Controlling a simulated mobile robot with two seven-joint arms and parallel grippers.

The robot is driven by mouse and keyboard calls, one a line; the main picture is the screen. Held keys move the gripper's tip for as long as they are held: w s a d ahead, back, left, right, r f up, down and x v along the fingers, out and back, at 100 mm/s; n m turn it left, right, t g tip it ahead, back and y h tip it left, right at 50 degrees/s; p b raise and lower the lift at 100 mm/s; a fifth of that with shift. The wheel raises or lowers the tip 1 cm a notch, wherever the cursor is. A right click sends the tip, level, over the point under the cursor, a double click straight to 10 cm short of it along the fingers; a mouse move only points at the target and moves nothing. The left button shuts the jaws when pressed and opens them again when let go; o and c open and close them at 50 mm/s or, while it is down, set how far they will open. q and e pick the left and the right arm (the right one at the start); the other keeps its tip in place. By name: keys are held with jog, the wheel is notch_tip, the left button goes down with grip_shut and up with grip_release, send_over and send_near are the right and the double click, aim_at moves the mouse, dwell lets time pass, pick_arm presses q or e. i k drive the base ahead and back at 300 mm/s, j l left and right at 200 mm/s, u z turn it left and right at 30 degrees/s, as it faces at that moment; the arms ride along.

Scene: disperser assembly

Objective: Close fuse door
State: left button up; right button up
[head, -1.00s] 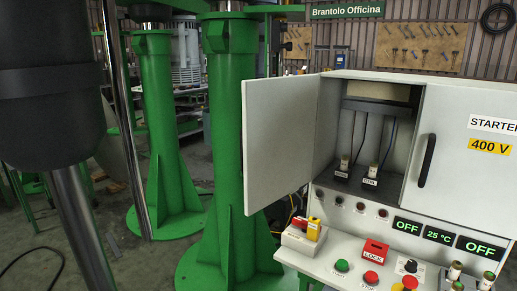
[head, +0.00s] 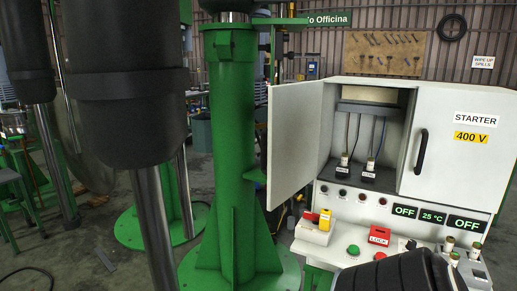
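The fuse door (head: 295,142) is a plain pale panel on the left side of the white starter cabinet (head: 458,92). It stands wide open, swung out toward me and to the left. The open compartment (head: 369,125) shows two fuse units (head: 343,168) with labels and dark cables running up from them. The right door, with a black handle (head: 421,151) and a 400 V label, is shut. Neither gripper is in view. A black ribbed part (head: 398,273), apparently of my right arm, shows at the bottom edge in front of the control panel.
A sloped control panel has a red and yellow switch (head: 324,220), a red LOCK box (head: 379,236) and buttons below the compartment. A green column (head: 232,150) stands left of the door. Black cylinders on metal shafts (head: 125,90) fill the left foreground.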

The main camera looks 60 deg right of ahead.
aim_at(293, 131)
jog(key=i+j+u, duration=0.4)
jog(key=i, duration=0.4)
jog(key=i+z, duration=0.45)
jog(key=i+j+z, duration=0.2)
jog(key=i+z, duration=0.15)
jog(key=z, duration=0.15)
jog(key=i+z, duration=0.2)
jog(key=z, duration=0.25)
jog(key=i+z, duration=0.15)
jog(key=z, duration=0.3)
jog(key=i+j+z, duration=0.15)
jog(key=z, duration=0.25)
jog(key=i+j+z, duration=0.15)
jog(key=z, duration=0.3)
jog(key=i+j+z, duration=0.1)
jog(key=j+z, duration=0.2)
jog(key=z, duration=0.15)
jog(key=i+j+z, duration=0.15)
jog(key=z, duration=0.35)
jog(key=i+j+z, duration=0.1)
jog(key=j+z, duration=0.35)
jog(key=i+j+z, duration=0.1)
jog(key=j+z, duration=0.3)
jog(key=l, duration=0.1)
